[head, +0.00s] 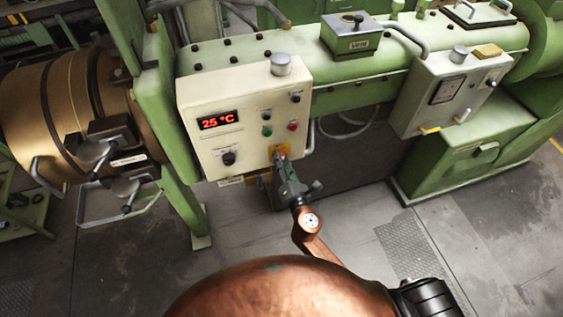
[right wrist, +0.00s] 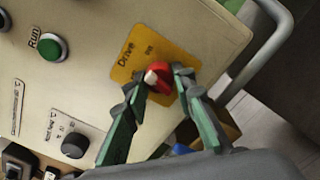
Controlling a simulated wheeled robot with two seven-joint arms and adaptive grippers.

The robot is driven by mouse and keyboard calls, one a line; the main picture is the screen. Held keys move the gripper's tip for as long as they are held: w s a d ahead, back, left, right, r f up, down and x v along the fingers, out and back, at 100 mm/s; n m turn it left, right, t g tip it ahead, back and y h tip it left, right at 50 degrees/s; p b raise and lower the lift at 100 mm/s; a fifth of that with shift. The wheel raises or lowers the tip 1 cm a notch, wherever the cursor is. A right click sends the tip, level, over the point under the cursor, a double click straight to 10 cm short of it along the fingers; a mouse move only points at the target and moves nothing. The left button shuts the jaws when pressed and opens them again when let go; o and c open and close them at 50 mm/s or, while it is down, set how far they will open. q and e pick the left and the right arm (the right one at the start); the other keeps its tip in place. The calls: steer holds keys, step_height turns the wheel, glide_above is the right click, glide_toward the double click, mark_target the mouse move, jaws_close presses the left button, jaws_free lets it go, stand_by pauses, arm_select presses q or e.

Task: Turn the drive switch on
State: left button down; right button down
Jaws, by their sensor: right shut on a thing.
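The drive switch (right wrist: 159,76) is a red knob with a pale front end, on a yellow plate (right wrist: 172,48) marked "Drive". The plate is at the lower right of a cream control panel (head: 238,99), and shows small in the head view (head: 276,149). My right gripper (right wrist: 160,80) is shut on the red knob, one finger on each side of it. In the head view, my right gripper (head: 281,163) reaches up to the plate and hides most of the switch. I cannot tell which marking the knob points to. My left gripper is not in view.
The panel also has a red temperature display (head: 218,120), a green Run button (right wrist: 51,48) and a black knob (right wrist: 75,145). A grey bar handle (right wrist: 264,52) stands close to the right of the plate. A second control box (head: 450,90) hangs further right.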

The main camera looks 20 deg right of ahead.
steer(key=m+b, duration=0.1)
steer(key=m, duration=0.4)
steer(key=shift+m, duration=0.3)
stand_by(0.4)
steer(key=c, duration=1.6)
jaws_free()
steer(key=s, duration=1.2)
steer(key=shift+d, duration=0.2)
